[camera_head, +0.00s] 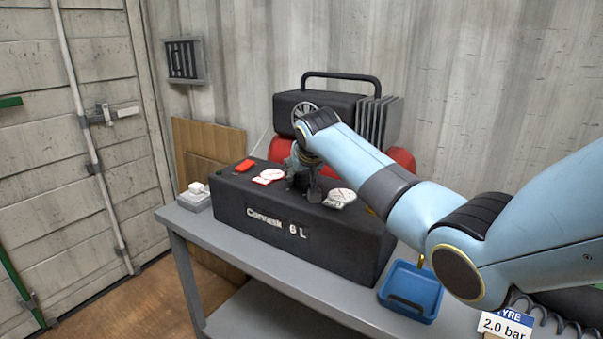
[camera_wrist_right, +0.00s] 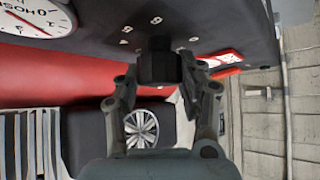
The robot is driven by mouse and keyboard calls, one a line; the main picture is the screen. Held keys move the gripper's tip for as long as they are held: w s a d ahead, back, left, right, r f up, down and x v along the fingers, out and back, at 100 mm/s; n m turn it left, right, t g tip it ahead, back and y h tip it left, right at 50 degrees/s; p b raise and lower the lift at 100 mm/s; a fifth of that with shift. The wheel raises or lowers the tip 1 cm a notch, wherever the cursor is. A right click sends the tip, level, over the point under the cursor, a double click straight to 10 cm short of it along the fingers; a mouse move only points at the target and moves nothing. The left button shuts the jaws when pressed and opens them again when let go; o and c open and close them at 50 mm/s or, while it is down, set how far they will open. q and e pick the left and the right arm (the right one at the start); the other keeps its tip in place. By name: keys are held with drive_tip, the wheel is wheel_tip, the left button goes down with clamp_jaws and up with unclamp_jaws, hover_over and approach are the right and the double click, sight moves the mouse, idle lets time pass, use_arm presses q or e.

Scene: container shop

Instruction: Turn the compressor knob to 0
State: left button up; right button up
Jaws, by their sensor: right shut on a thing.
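The knob's pointer and setting cannot be read. My left gripper is not in view.
A red switch (camera_head: 244,166) sits on the panel's left. A second gauge (camera_head: 340,198) is right of my gripper. A blue tray (camera_head: 428,293) stands on the bench (camera_head: 250,268) at right, near a "2.0 bar" card (camera_head: 505,325). A white block (camera_head: 196,195) is at the bench's left end.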

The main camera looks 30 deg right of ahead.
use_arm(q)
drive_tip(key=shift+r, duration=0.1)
use_arm(e)
drive_tip(key=shift+c, duration=0.2)
